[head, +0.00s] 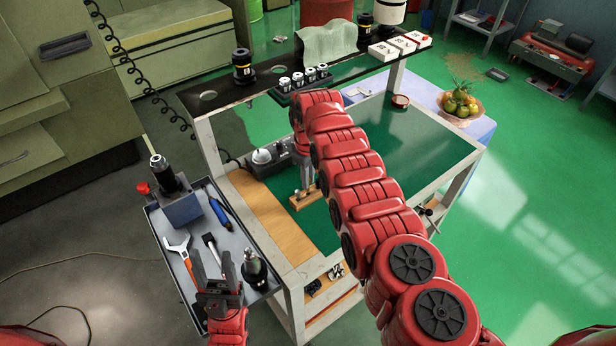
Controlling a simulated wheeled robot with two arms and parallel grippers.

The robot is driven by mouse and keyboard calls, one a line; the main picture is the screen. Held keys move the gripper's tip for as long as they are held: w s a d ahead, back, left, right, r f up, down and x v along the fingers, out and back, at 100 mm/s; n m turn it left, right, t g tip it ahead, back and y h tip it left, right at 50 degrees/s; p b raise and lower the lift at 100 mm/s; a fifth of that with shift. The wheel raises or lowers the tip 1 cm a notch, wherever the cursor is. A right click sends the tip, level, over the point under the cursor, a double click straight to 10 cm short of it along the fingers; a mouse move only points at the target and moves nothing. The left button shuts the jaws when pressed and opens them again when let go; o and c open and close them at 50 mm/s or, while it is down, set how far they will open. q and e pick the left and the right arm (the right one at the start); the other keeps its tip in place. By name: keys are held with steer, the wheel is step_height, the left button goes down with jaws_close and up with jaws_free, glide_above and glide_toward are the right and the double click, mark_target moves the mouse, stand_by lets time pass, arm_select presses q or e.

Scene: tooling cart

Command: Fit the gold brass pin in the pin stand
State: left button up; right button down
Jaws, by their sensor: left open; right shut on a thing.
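My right gripper (306,186) reaches down over the bench, just above a small wooden block (312,197) that looks like the pin stand. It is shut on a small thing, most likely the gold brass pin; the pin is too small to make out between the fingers. I cannot tell whether the pin is in a hole or above the block. My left gripper (218,272) is open and empty over the grey tool tray, beside a dark tool holder with a metal tip (255,268).
Grey equipment (270,160) stands behind the wooden block. A black shelf (235,92) overhangs the back. The green bench top (425,150) is mostly clear at right.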

steer(key=shift+f+b, duration=0.95)
stand_by(1.0)
stand_by(0.4)
steer(key=c, duration=0.8)
jaws_free()
steer(key=shift+o, duration=0.2)
